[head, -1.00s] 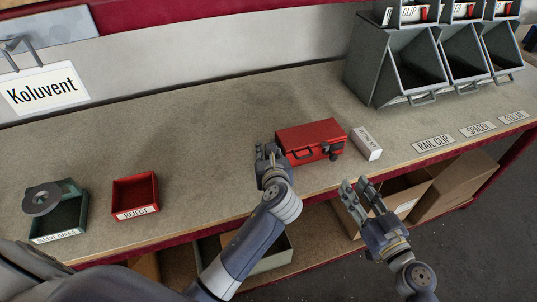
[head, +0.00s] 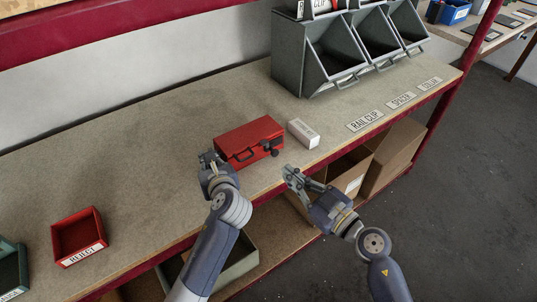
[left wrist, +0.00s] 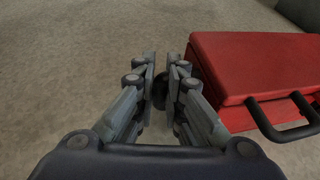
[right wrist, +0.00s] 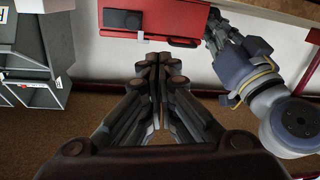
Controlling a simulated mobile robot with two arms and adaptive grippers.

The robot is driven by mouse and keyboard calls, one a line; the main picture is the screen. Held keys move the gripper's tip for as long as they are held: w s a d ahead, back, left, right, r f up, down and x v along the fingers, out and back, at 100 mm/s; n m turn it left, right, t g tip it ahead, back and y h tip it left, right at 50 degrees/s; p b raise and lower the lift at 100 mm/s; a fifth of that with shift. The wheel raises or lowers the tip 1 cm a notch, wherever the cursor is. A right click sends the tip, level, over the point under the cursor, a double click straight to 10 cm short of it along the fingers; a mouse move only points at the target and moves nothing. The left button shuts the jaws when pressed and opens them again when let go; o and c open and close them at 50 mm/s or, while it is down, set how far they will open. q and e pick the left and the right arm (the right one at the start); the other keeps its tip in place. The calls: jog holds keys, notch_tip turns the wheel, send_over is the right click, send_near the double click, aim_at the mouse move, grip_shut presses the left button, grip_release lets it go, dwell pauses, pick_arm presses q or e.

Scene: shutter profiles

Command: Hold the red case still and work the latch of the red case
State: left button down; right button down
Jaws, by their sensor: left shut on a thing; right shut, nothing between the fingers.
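The red case (head: 248,138) lies closed on the workbench; it also shows in the left wrist view (left wrist: 245,60) and the right wrist view (right wrist: 165,14). Its dark handle (head: 243,157) is on the front, and its dark latch (head: 266,146) is near the front right. My left gripper (head: 208,160) is at the case's left end, shut on a part of it; the left wrist view shows the fingers (left wrist: 165,75) beside a dark round part, but the contact is unclear. My right gripper (head: 290,174) is shut and empty, just in front of the latch side, apart from the case.
A small white box (head: 303,133) stands just right of the case. A red reject tray (head: 78,236) is at the left. Grey bins (head: 305,75) stand behind, with labels along the right edge. Cardboard boxes (head: 388,158) sit on the lower shelf.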

jog(key=shift+s+r+n+g+h, duration=0.15)
jog(key=shift+s+r+n+h, duration=0.2)
jog(key=shift+r+n, duration=0.55)
jog(key=shift+s+r+n+g+h, duration=0.25)
jog(key=shift+s+r+n, duration=0.15)
jog(key=shift+n, duration=0.95)
jog(key=shift+s+r+n+g+h, duration=0.1)
jog(key=shift+s+r+n+h, duration=0.2)
jog(key=shift+r+n, duration=0.65)
jog(key=shift+w+f, duration=0.1)
jog(key=shift+f, duration=0.2)
send_near(262, 147)
jog(key=w+a, duration=0.1)
jog(key=a, duration=0.1)
jog(key=w+a, duration=0.1)
jog(key=a, duration=0.1)
jog(key=shift+w+r, duration=0.2)
jog(key=shift+r, duration=0.05)
jog(key=shift+w+d+f, duration=0.3)
jog(key=shift+w+f, duration=0.2)
jog(key=shift+f, duration=0.05)
jog(key=shift+d, duration=0.1)
